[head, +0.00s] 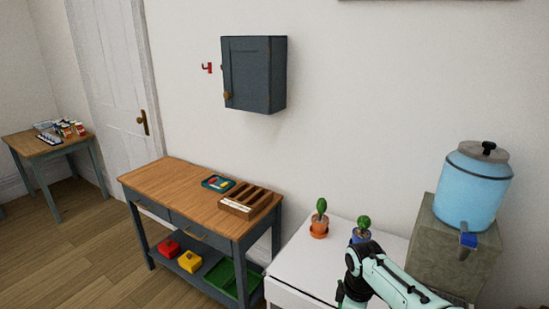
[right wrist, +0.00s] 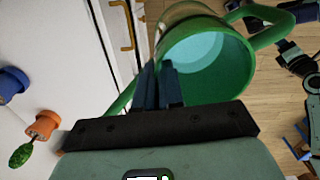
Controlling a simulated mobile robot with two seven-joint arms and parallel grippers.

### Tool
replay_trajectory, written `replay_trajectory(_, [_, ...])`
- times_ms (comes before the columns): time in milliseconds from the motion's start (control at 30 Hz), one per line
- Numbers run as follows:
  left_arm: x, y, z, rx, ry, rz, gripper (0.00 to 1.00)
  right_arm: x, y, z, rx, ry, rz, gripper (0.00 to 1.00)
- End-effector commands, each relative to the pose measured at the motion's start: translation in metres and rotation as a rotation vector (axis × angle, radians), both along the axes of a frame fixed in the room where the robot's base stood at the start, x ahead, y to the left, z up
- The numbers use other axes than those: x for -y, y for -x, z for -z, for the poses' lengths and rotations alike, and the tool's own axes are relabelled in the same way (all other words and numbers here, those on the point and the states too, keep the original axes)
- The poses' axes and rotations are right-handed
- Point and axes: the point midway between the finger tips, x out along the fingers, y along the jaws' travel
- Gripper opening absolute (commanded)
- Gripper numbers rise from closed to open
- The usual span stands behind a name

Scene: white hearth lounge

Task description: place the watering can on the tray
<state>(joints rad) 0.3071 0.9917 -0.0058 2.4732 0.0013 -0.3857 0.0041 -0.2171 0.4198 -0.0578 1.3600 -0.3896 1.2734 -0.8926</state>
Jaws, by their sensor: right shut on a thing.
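A green watering can (right wrist: 205,60) fills the upper middle of the right wrist view, its round opening and pale inside facing the camera. A curved green handle shows at its upper right. My right gripper (right wrist: 160,85) is shut on the watering can, with its dark fingers at the near rim. In the head view my right arm reaches over the white cabinet, and its gripper and the can are not visible there. A green tray (head: 222,279) lies on the lower shelf of the wooden-topped table. My left gripper is not in view.
The wooden table (head: 165,185) carries a small teal tray (head: 218,183) and a slotted wooden box (head: 246,200). Red (head: 168,248) and yellow (head: 190,261) blocks share the lower shelf. Potted cacti (head: 319,228) stand on the white cabinet (head: 290,267), beside a blue dispenser (head: 470,190).

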Motion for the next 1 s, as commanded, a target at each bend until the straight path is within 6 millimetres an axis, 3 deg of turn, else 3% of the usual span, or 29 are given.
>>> replay_trajectory(300, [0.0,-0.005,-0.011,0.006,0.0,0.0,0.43,-0.01,0.01,0.077,0.009,-0.011,0.639,0.0])
replay_trajectory(500, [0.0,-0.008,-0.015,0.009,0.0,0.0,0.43,-0.014,0.021,0.111,0.01,-0.02,0.954,0.0])
replay_trajectory(700, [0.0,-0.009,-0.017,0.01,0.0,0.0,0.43,-0.016,0.027,0.126,0.01,-0.027,1.108,0.0])
replay_trajectory(1000, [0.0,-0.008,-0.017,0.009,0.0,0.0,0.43,-0.016,0.028,0.128,0.012,-0.028,1.131,0.0])
